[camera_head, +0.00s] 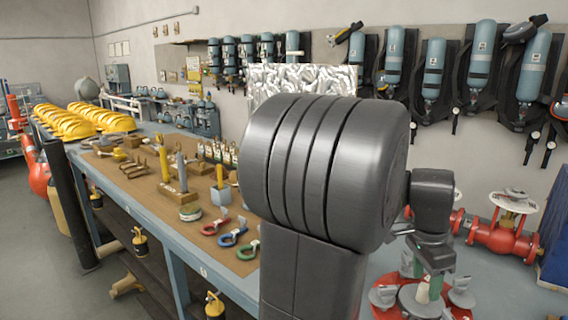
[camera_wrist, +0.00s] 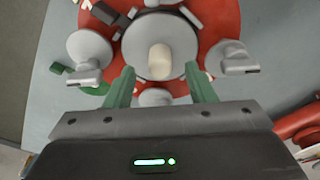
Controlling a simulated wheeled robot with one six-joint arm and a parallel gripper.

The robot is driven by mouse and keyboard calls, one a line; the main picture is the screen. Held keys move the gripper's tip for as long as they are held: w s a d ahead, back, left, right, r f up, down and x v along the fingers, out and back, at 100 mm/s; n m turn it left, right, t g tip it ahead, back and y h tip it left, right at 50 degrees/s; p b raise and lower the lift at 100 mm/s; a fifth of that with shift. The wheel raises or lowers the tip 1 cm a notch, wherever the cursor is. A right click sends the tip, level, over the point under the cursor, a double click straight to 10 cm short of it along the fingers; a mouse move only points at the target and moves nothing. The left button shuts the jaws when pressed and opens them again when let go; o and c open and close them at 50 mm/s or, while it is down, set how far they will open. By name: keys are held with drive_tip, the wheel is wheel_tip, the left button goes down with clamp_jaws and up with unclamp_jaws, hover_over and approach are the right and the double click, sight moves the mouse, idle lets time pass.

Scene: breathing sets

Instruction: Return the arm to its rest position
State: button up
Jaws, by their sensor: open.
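My arm, dark grey, fills the middle of the head view and reaches to the right. My gripper (camera_wrist: 160,70) points down with its two green fingers spread apart, and nothing is held between them. In the head view my gripper (camera_head: 422,276) is low at the right, over a red and grey round fitting (camera_head: 462,300). In the wrist view the red fitting (camera_wrist: 222,22) has a grey central disc with a short cream peg (camera_wrist: 160,57) on it. The peg appears between the fingers; I cannot tell how far below them it is.
A long workbench (camera_head: 142,194) at left holds yellow helmets (camera_head: 80,121), hand tools and coloured carabiners (camera_head: 232,237). Blue cylinders (camera_head: 482,55) in harnesses hang on the back wall. A red pipe with a valve (camera_head: 503,238) stands at right.

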sight(425, 286)
drive_tip(key=f, duration=0.3)
drive_tip(key=shift+d+f, duration=0.1)
drive_tip(key=shift+d, duration=0.15)
drive_tip(key=shift+r, duration=0.4)
drive_tip(key=shift+f, duration=0.1)
